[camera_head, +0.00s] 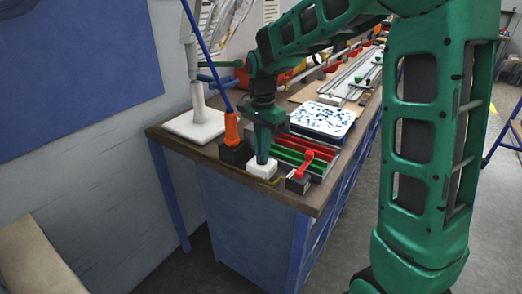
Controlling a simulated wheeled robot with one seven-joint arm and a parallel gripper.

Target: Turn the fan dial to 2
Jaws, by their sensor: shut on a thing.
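A small white box (262,169) sits near the front left of the workbench. My green gripper (262,159) points down onto its top, with the fingertips close together and shut on the fan dial there. The dial is hidden by the fingers, so its setting cannot be read. A white stand with a square base (190,128) and a pole, which looks like the fan, stands behind to the left. Its upper part is cut off by the top edge of the view.
An orange-handled tool (231,129) stands in a black block just left of my gripper. A red crank (305,164) on a dark block and red and green rails (297,152) lie right. A blue-speckled white tray (323,119) is behind. The workbench (302,199) ends close in front.

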